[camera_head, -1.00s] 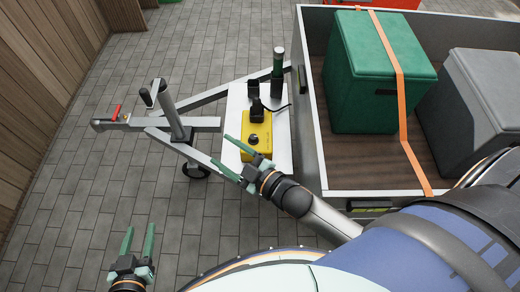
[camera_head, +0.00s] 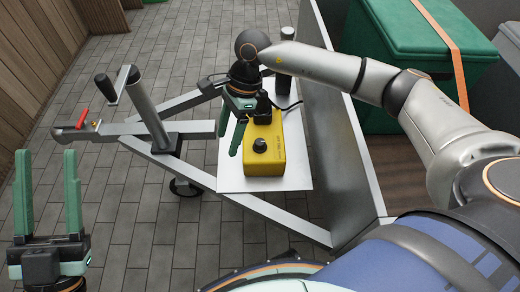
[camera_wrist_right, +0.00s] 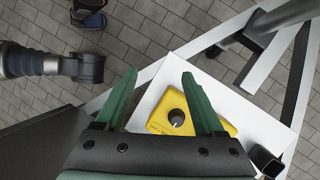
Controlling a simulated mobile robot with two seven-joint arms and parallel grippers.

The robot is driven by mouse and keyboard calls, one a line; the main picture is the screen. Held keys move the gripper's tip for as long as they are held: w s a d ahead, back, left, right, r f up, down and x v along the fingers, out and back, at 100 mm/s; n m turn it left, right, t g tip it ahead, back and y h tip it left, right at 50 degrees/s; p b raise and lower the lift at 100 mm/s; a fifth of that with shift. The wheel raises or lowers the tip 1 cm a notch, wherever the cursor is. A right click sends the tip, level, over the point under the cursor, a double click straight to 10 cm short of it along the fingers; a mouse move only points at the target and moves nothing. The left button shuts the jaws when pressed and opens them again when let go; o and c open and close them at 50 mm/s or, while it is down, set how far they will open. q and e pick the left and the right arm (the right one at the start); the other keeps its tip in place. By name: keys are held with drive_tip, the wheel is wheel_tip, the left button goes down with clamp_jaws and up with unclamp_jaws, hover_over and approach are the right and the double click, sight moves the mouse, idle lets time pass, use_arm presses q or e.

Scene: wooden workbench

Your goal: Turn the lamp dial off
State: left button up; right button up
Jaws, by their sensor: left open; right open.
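A yellow box (camera_head: 279,158) sits on a white plate at the trailer's front. It has a black round dial (camera_head: 260,145) on top. In the right wrist view the dial (camera_wrist_right: 177,118) shows a pale pointer mark and appears between the green fingers. My right gripper (camera_head: 230,134) is open, fingers pointing down, above the left side of the box and apart from the dial. It also shows in its wrist view (camera_wrist_right: 159,75). My left gripper (camera_head: 46,154) is open and empty at the lower left, far from the box. I see no lamp that I can identify.
The white plate (camera_head: 235,180) rests on the trailer's grey drawbar frame (camera_head: 195,172). A crank post (camera_head: 145,110) stands to the left. A black upright part (camera_head: 263,104) with a cable rises behind the dial. The trailer wall (camera_head: 345,150) is close on the right.

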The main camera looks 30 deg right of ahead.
sight(260, 142)
drive_tip(key=w+d+t+h+b, duration=0.15)
drive_tip(key=w+d+h, duration=0.25)
drive_tip(key=d, duration=0.6)
drive_tip(key=shift+n, duration=0.3)
wheel_tip(260, 142, down, 12)
drive_tip(key=b, duration=0.4)
drive_tip(key=shift+s+f, duration=0.1)
use_arm(q)
drive_tip(key=s+f+m+h, duration=0.1)
drive_tip(key=s+d+f+m+h, duration=0.1)
drive_tip(key=f+h, duration=0.1)
drive_tip(key=shift+s+f, duration=0.2)
use_arm(e)
clamp_jaws()
